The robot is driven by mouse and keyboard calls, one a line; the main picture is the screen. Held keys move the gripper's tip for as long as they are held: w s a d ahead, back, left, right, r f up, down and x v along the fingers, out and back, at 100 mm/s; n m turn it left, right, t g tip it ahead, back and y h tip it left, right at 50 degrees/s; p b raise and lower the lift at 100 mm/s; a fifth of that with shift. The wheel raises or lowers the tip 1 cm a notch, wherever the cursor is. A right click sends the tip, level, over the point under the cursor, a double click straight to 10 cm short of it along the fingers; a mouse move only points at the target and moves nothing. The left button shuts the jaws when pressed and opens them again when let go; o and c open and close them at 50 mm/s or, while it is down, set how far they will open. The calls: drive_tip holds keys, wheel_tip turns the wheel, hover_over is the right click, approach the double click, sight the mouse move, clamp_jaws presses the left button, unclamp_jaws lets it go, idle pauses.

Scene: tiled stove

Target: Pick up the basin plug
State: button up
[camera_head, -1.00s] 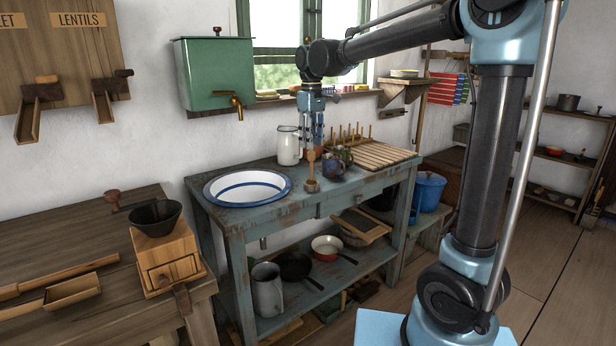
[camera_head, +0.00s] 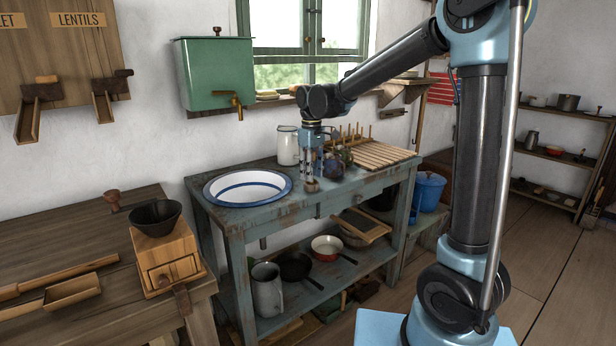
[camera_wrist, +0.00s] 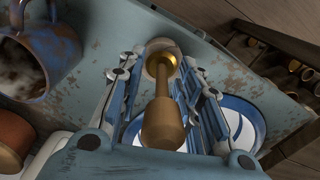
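The basin plug (camera_wrist: 163,125) has a brass-and-wood handle and a paler round base, and stands on the blue worktop (camera_wrist: 100,30). Its base (camera_head: 312,187) shows just right of the basin in the head view. My gripper (camera_head: 311,178) points down over it from above. In the wrist view my gripper (camera_wrist: 163,88) is open, with one finger on each side of the handle and gaps visible. The white basin with blue rings (camera_head: 248,188) is set in the worktop, and part of it shows behind the right finger in the wrist view.
A dark mug (camera_head: 333,168) stands close on the right of my gripper; a blue mug (camera_wrist: 55,55) shows in the wrist view. A white jug (camera_head: 287,146) and a wooden drying rack (camera_head: 372,155) are behind. A green tank (camera_head: 215,75) hangs above left.

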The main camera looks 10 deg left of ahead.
drive_tip(key=shift+f, duration=0.2)
clamp_jaws()
drive_tip(key=shift+r, duration=0.1)
